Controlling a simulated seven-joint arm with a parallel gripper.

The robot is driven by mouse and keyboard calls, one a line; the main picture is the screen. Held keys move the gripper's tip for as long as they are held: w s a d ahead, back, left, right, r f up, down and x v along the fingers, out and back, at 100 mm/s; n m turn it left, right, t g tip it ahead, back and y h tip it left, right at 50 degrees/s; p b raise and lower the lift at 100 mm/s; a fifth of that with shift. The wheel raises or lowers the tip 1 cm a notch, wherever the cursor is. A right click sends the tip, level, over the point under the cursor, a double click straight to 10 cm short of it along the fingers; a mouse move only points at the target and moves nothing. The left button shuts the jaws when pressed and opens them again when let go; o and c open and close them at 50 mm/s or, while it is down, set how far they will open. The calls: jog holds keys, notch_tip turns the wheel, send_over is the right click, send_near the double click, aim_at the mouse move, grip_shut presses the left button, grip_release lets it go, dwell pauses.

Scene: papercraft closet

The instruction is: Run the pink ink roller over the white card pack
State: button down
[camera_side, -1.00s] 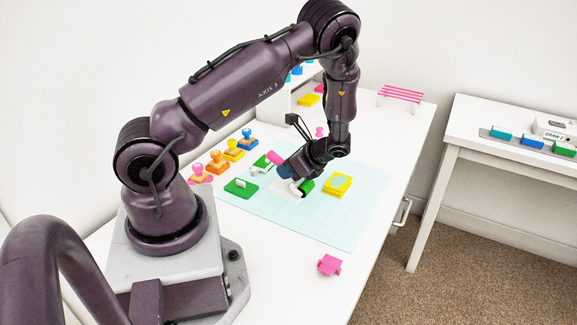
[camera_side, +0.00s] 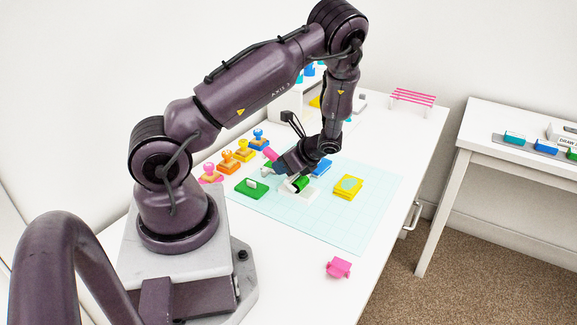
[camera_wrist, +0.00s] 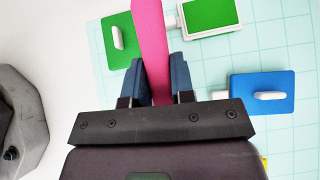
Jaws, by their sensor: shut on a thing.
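My gripper (camera_side: 284,167) is shut on the handle, which tilts up and left in the side view. In the wrist view the handle (camera_wrist: 152,40) stands between my two blue fingers (camera_wrist: 158,85).
A green lidded pad (camera_side: 250,187) lies left of the pack, a blue one (camera_side: 321,168) behind it, a yellow pack (camera_side: 348,187) to its right. Several stamps (camera_side: 227,160) stand left. The front mat (camera_side: 340,225) is clear.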

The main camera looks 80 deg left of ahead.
aim_at(272, 160)
jog(key=shift+s+a+f, duration=0.15)
jog(key=shift+s+a, duration=1.3)
jog(key=shift+a, duration=0.1)
jog(key=shift+w+d, duration=1.55)
jog(key=shift+d, duration=0.1)
jog(key=shift+w+d, duration=1.5)
jog(key=shift+d, duration=0.15)
jog(key=shift+s+a, duration=1.65)
jog(key=shift+a, duration=0.1)
jog(key=shift+s+a, duration=1.4)
jog(key=shift+a, duration=0.15)
jog(key=shift+w+d+f, duration=0.1)
jog(key=shift+w, duration=0.05)
jog(key=shift+w+d, duration=2.2)
jog(key=shift+d, duration=0.2)
